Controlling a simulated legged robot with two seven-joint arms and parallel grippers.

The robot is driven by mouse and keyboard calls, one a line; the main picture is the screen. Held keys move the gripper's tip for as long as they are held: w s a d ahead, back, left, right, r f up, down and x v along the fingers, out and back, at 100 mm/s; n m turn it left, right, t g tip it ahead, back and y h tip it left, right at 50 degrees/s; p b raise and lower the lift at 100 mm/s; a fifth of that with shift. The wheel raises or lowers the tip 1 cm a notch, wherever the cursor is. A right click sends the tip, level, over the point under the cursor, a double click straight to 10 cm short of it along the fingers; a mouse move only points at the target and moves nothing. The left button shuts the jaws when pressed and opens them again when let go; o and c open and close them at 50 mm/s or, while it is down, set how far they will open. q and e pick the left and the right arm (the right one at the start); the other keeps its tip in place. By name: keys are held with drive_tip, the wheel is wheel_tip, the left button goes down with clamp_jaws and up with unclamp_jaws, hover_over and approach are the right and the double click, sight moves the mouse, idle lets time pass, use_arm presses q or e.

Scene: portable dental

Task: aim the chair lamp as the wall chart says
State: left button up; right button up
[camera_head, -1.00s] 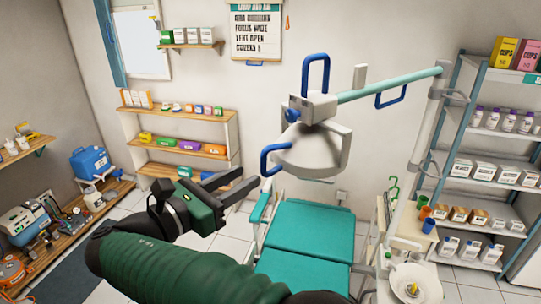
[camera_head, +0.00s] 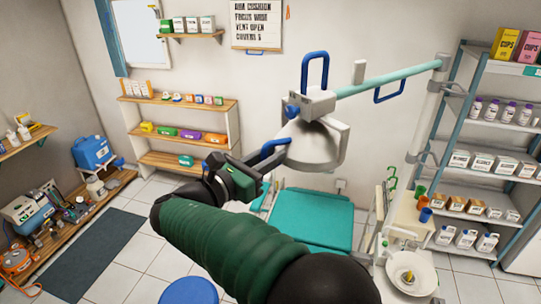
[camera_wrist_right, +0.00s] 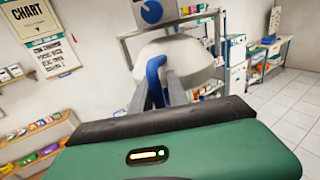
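The chair lamp has a pale rounded head (camera_head: 318,147), a blue upright loop (camera_head: 316,72), a blue side knob and a blue handle (camera_head: 273,147) at its lower left. It hangs from a teal arm (camera_head: 390,82). My right gripper (camera_head: 262,158) is at the lower-left handle. In the right wrist view the blue handle (camera_wrist_right: 155,78) stands between its two grey fingers; I cannot tell whether they grip it. The wall chart (camera_head: 256,24) has lines that seem to read "focus wide", "vent open" and "covers 5"; its top line is unclear. My left gripper is not in view.
The teal chair (camera_head: 312,218) stands below the lamp. A basin (camera_head: 411,273) and a pale post are to its right. A blue stool (camera_head: 188,291) is at the bottom. Stocked shelves line the right side and back wall. Open tiled floor lies left of my arm.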

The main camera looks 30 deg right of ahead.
drive_tip(key=shift+w+a, duration=0.1)
drive_tip(key=shift+a, duration=0.5)
clamp_jaws()
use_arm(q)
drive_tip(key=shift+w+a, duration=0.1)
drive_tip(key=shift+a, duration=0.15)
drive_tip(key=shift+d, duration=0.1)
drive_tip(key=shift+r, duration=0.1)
